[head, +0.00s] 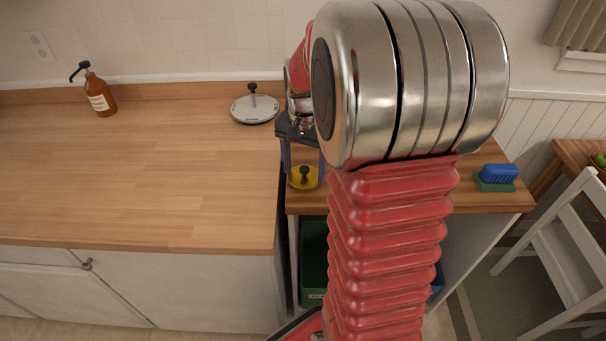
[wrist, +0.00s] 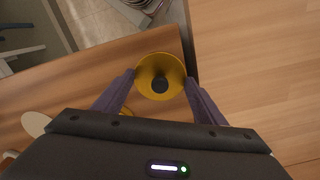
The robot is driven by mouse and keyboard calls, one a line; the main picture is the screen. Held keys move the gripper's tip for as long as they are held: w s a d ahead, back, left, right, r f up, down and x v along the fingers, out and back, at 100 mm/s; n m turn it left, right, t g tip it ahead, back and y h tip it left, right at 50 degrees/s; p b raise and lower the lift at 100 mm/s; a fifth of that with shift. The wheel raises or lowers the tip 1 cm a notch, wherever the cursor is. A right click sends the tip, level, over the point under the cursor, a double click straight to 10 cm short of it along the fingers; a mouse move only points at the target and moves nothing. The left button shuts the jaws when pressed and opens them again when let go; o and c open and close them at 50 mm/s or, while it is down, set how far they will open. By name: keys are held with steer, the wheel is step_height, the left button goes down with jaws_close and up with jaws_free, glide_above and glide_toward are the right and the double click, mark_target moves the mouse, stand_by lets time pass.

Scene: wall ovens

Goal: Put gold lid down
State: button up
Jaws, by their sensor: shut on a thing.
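The gold lid (head: 301,184) is a small yellow-gold round lid with a dark knob. In the wrist view the lid (wrist: 145,83) sits between my two dark fingertips, which meet its sides. My gripper (head: 304,168) points down at the left end of the right-hand wooden top (head: 440,194), shut on the lid. In the wrist view my gripper (wrist: 160,82) has the lid close to the dark gap between the two wooden surfaces. I cannot tell whether the lid touches the wood or hangs just above it. My arm hides part of this top.
A silver lid with a black knob (head: 254,108) lies on the left counter (head: 150,170), near the wall. A brown soap bottle (head: 100,96) stands farther left. A blue and green sponge (head: 497,177) is at the right. A green bin (head: 313,262) is below. The left counter's middle is clear.

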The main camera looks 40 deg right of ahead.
mark_target(304, 168)
step_height(304, 168, down, 2)
steer(key=shift+f, duration=0.2)
steer(key=o, duration=1.1)
steer(key=shift+c, duration=0.2)
steer(key=shift+r, duration=0.1)
step_height(304, 168, up, 12)
stand_by(0.3)
